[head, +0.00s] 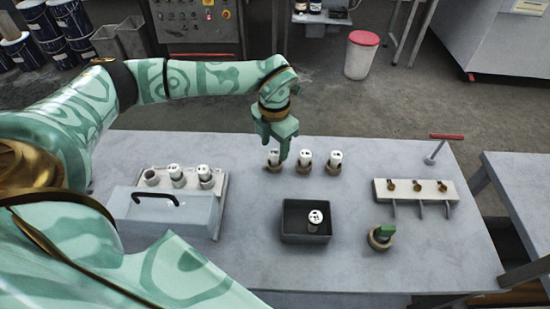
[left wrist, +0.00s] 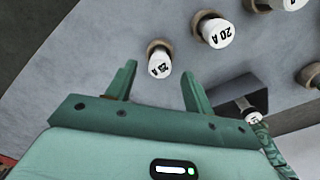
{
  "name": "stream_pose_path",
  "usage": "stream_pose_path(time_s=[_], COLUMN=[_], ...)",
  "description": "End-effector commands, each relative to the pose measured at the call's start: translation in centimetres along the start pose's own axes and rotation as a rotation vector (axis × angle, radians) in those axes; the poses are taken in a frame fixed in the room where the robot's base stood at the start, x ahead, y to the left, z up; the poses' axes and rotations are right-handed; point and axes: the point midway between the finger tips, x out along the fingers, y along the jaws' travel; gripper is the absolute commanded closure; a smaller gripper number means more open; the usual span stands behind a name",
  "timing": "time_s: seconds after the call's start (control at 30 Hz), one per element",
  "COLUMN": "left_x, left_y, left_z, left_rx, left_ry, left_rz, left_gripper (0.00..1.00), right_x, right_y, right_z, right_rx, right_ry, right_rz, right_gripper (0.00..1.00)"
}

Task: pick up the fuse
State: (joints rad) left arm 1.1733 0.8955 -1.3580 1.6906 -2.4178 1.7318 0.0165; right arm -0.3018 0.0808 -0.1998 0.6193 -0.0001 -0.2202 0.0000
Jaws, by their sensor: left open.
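My left gripper (head: 275,146) is open above the leftmost of three white-capped fuses standing upright in round holders on the table. In the left wrist view the open jaws (left wrist: 158,76) have one fuse (left wrist: 160,64) between and just beyond their tips; its label is hard to read. I cannot tell how far down the fingers reach around it. Beside it stands the middle fuse (head: 305,157), marked 20 A in the left wrist view (left wrist: 216,33). The right fuse (head: 335,158) completes the row. Another fuse (head: 315,217) stands in a dark tray. My right gripper is out of view.
The dark tray (head: 290,237) sits mid-table. At left, a holder block with two fuses (head: 205,174) and an empty socket (head: 151,177) stands behind a grey handled cover (head: 150,218).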

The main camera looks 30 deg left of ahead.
Motion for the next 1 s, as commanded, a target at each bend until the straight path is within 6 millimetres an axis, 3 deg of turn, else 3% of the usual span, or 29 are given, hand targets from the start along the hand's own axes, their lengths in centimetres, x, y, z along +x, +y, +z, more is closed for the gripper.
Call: stream_pose_path(time_s=[0.1,0.37,0.53,0.83,1.0], left_x=[2.2,2.5,2.5,2.4,1.1], left_y=[0.0,0.0,0.0,0.0,0.0], left_z=[-0.1,0.0,0.0,0.0,0.0], left_rx=[-0.001,0.0,0.0,0.0,-0.001], left_ry=[0.004,0.0,0.0,0.0,-0.001], left_rz=[-0.001,0.0,0.0,0.0,0.0], left_gripper=[0.48,0.51,0.96,0.97,0.97], right_x=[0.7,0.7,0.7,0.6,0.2], right_y=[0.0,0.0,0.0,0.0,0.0], right_z=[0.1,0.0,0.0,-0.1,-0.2], right_rx=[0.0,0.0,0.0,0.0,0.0], right_ry=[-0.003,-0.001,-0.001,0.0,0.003], right_rz=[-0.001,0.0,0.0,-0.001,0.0], right_gripper=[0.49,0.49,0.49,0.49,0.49])
